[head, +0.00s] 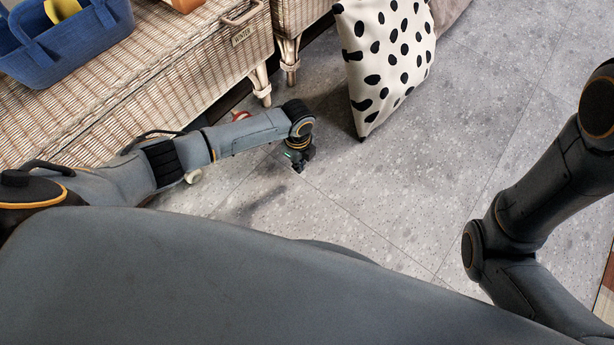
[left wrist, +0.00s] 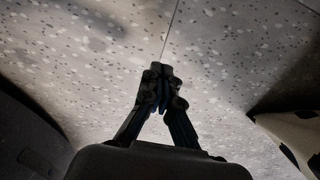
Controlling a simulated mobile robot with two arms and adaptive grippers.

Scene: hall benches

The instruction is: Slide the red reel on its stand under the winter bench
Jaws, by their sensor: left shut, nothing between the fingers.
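The winter bench (head: 205,75) is the wicker bench at the left of the head view, with a tag reading WINTER on its front. A small red piece (head: 240,116) shows just above my left forearm, by the bench's front edge. It may be the red reel; the arm hides the rest, and I cannot make out a stand. My left gripper (head: 299,164) is low over the floor, right of the bench and the red piece. In the left wrist view its fingers (left wrist: 164,88) are together and empty over bare floor. My right gripper is out of view.
A blue basket (head: 70,45) sits on the bench. A second wicker bench (head: 298,14) stands beyond it. A black-spotted white cushion (head: 388,60) rests on the floor right of the benches, near my left gripper. The grey floor (head: 420,170) in the middle is clear.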

